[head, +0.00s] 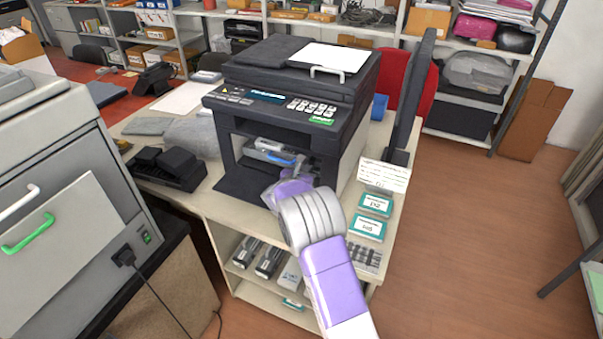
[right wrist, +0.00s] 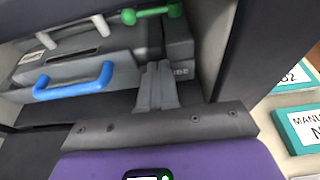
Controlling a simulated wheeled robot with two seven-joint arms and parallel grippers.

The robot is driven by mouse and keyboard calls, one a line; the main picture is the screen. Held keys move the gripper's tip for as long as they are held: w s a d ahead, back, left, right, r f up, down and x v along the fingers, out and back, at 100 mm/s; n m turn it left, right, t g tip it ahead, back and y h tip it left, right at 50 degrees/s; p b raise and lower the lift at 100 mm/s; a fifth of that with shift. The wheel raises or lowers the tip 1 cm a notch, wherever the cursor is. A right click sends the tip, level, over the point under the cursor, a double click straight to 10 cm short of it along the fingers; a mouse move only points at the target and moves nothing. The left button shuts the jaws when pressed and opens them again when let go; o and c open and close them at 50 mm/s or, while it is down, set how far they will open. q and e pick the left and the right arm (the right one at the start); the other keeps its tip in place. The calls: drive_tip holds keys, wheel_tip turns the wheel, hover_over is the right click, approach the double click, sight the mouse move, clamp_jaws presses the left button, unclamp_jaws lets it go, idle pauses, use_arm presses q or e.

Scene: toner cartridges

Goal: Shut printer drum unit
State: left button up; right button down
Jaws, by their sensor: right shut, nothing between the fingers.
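The black printer (head: 295,95) stands on the bench, its front flap (head: 240,188) folded down. The grey drum unit (head: 262,145) sits in the front opening, its blue handle (head: 280,160) facing out. In the right wrist view the drum unit (right wrist: 120,65) shows its blue handle (right wrist: 75,88), a green lever (right wrist: 152,14) and white pegs. My right gripper (right wrist: 157,72) is shut and empty, its fingertips at the right part of the drum unit's front; whether they touch I cannot tell. In the head view this gripper (head: 301,167) reaches into the opening. My left gripper is not in view.
A black desk device (head: 168,168) lies left of the printer. Teal-edged manuals (head: 368,228) and a dark upright panel (head: 416,85) are at its right. A large grey machine (head: 75,190) fills the left side. The floor at right is clear.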

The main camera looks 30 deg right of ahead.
drive_tip(key=shift+s+d, duration=0.15)
drive_tip(key=shift+d, duration=0.05)
drive_tip(key=a, duration=0.1)
drive_tip(key=s+a, duration=0.1)
drive_tip(key=a, duration=0.1)
drive_tip(key=shift+s+a, duration=0.3)
drive_tip(key=shift+s, duration=0.1)
drive_tip(key=p+v, duration=0.2)
drive_tip(key=v, duration=0.7)
drive_tip(key=shift+w, duration=0.1)
drive_tip(key=shift+s+a+r, duration=0.1)
drive_tip(key=shift+s+a, duration=0.3)
drive_tip(key=shift+a, duration=0.1)
